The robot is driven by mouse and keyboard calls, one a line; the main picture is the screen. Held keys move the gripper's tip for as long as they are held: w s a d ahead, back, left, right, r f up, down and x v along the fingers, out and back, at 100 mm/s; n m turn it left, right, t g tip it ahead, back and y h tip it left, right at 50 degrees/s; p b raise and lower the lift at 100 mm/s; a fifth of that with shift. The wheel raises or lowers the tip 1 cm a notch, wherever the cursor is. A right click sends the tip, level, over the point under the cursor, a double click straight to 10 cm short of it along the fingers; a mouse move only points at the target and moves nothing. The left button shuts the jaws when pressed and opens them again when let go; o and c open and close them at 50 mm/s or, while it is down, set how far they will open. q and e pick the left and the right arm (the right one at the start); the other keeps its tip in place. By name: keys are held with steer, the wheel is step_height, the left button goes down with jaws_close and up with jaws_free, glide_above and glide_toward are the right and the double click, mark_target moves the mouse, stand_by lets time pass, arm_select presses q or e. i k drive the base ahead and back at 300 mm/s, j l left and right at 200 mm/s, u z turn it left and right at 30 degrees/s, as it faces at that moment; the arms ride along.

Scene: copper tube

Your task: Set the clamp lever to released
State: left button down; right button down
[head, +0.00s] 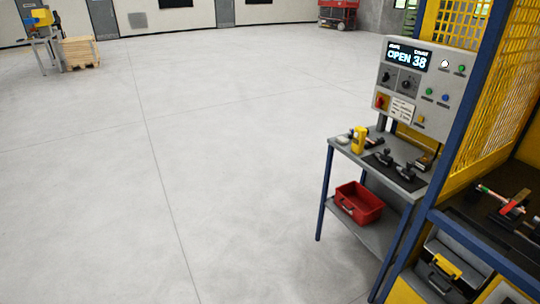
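At the right edge, on a dark work surface (470,210) behind a blue post, lies a dark fixture with a red part (514,205). The red part may be the clamp lever, but it is too small to tell its position. A thin rod with a copper-coloured and green end (486,190) reaches left from it. Neither of my grippers is in view.
A grey control panel (405,112) reading "OPEN 38" stands above a small blue-legged table (345,146) with black tools and a yellow device (359,140). A red bin (357,203) sits on its lower shelf. Yellow mesh guards the right.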

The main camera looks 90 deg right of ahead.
mark_target(516, 201)
steer(key=l+z, duration=0.25)
steer(key=z, duration=0.2)
steer(key=l+z, duration=0.2)
steer(key=z, duration=0.25)
steer(key=l+z, duration=0.25)
steer(key=z, duration=0.2)
steer(key=i+l+z, duration=0.15)
steer(key=z, duration=0.75)
steer(key=i+l+z, duration=0.1)
steer(key=z, duration=1.25)
steer(key=i+z, duration=0.15)
steer(key=z, duration=0.75)
steer(key=i+z, duration=0.1)
steer(key=z, duration=0.35)
